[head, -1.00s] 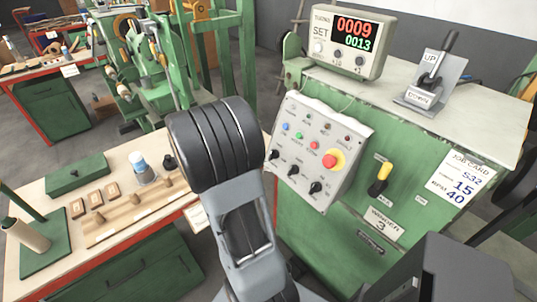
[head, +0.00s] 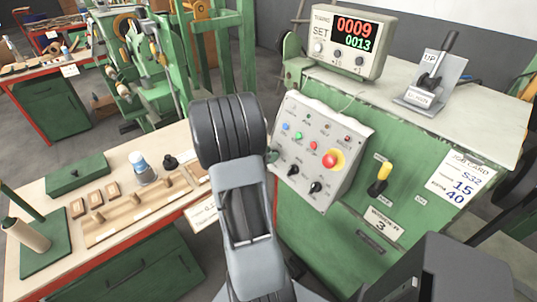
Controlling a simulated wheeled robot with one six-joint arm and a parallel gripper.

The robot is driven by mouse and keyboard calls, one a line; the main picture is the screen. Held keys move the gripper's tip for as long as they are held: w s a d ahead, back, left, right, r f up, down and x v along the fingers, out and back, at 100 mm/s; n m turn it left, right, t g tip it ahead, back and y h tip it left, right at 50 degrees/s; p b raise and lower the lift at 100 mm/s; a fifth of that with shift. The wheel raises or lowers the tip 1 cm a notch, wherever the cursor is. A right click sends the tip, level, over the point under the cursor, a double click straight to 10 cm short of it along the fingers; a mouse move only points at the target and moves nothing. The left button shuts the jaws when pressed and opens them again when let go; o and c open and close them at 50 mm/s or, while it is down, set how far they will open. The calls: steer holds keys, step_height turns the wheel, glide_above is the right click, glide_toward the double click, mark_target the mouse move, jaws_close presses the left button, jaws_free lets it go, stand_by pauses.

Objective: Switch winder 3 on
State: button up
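Winder 3 is a green cabinet (head: 320,235) with a "WINDER 3" plate (head: 384,224) on its front. Small labels surround the switch, too small to read surely. My gripper is not in view.
A counter box (head: 350,43) reading 0009 and 0013 and an UP/DOWN lever unit (head: 434,75) stand on the cabinet top. A job card (head: 464,180) is on the right. A wooden bench (head: 120,165) with several small parts lies left of my arm.

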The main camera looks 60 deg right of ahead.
jaws_close()
steer(key=shift+f+m+b, duration=0.15)
steer(key=shift+m+b, duration=0.15)
steer(key=shift+b, duration=0.2)
steer(key=m+b, duration=0.1)
steer(key=b, duration=0.2)
steer(key=shift+f+m, duration=0.2)
steer(key=shift+m, duration=0.2)
steer(key=m+b, duration=0.4)
steer(key=b, duration=0.2)
steer(key=shift+s+a+f+b, duration=0.1)
steer(key=shift+s+b, duration=0.05)
steer(key=shift+b, duration=0.2)
steer(key=m+b, duration=1.1)
steer(key=b, duration=0.4)
steer(key=shift+s+a+b, duration=0.1)
steer(key=shift+a+b, duration=0.05)
steer(key=shift+b, duration=0.2)
steer(key=shift+m, duration=0.4)
